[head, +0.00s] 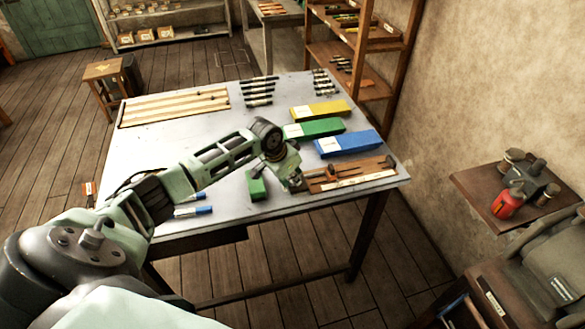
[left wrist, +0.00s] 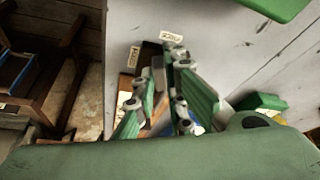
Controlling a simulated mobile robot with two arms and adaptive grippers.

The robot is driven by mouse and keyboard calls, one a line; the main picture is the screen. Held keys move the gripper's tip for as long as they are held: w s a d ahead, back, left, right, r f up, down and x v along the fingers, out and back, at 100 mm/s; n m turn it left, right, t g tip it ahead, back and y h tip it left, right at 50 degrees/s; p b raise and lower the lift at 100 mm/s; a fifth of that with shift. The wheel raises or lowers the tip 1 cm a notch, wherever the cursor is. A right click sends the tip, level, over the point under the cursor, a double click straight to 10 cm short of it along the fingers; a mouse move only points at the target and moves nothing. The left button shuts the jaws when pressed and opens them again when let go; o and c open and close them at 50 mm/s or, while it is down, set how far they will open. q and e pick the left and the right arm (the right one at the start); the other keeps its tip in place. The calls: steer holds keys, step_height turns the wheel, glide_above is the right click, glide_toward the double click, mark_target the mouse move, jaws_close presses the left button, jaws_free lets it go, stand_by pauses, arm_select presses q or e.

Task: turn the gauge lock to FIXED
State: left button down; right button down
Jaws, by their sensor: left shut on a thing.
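The brown gauge board (head: 350,181) lies at the front right corner of the grey table, with a pale strip and small dark fittings on it. My left gripper (head: 297,184) reaches down at the board's left end. In the left wrist view my left gripper (left wrist: 160,78) has its green-padded fingers on either side of a narrow grey and dark piece, which I take to be the gauge lock (left wrist: 158,72), and is shut on it. Two small white labels (left wrist: 172,37) sit near it; their words are too small to read. My right gripper is not in view.
Blue (head: 348,143), green (head: 316,129) and yellow (head: 320,110) boxes lie behind the board. Blue-and-white markers (head: 193,211) lie near the front edge. The table's middle left is clear.

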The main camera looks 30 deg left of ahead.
arm_select(q)
steer(key=shift+d+r+n+y+p, duration=0.25)
steer(key=shift+n+y+p, duration=0.15)
steer(key=shift+n+p, duration=0.75)
steer(key=shift+f+n+y+p, duration=0.15)
steer(key=shift+n+y+p, duration=0.25)
steer(key=shift+n+p, duration=0.4)
steer(key=c, duration=1.8)
jaws_free()
steer(key=v, duration=1.2)
steer(key=shift+s, duration=0.2)
steer(key=shift+f, duration=0.1)
